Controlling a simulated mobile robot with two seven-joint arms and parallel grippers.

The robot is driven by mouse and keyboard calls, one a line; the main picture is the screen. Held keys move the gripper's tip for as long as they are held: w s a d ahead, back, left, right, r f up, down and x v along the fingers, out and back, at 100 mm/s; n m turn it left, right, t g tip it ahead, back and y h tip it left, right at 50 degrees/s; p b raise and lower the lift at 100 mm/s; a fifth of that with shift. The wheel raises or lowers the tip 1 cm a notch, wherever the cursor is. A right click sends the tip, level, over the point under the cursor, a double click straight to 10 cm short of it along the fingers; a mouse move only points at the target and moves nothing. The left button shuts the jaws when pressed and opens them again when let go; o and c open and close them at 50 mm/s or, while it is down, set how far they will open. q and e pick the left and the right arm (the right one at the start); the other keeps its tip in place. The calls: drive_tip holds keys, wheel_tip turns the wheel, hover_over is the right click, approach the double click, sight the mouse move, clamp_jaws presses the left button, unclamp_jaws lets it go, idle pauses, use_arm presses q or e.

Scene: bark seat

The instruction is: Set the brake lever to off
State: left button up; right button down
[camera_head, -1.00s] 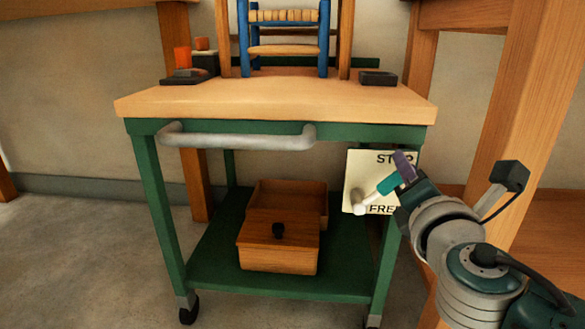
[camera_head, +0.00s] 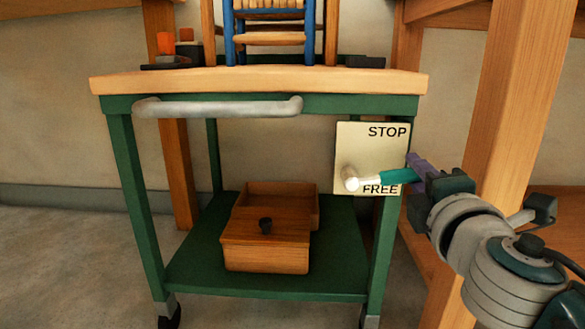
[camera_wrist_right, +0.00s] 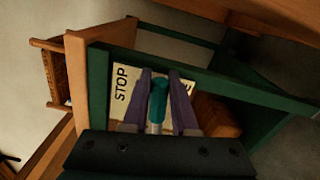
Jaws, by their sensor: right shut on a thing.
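The brake lever has a pale pivot and shaft and a teal grip (camera_head: 395,177). It sits on a cream plate (camera_head: 360,140) marked STOP at the top and FREE at the bottom, at the cart's right side. The lever points right, almost level, its grip just above the word FREE. My right gripper (camera_head: 414,170) is shut on the teal grip from the right. In the right wrist view the teal grip (camera_wrist_right: 158,98) lies between the two purple fingers, with STOP readable and the other word mostly hidden. My left gripper is not in view.
The green cart has a wooden top (camera_head: 260,84) and a grey push handle (camera_head: 215,107). A wooden box (camera_head: 265,245) with a dark knob stands on its lower shelf. A blue-framed seat (camera_head: 275,38) stands on top. A wooden post (camera_head: 510,100) rises close to my right arm.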

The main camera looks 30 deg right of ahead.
drive_tip(key=shift+f, duration=0.15)
drive_tip(key=c, duration=0.7)
unclamp_jaws()
drive_tip(key=shift+s, duration=0.1)
drive_tip(key=shift+s+a, duration=0.2)
drive_tip(key=shift+s, duration=0.05)
drive_tip(key=p+v, duration=0.1)
drive_tip(key=v, duration=0.8)
drive_tip(key=shift+p, duration=0.3)
drive_tip(key=shift+a, duration=0.1)
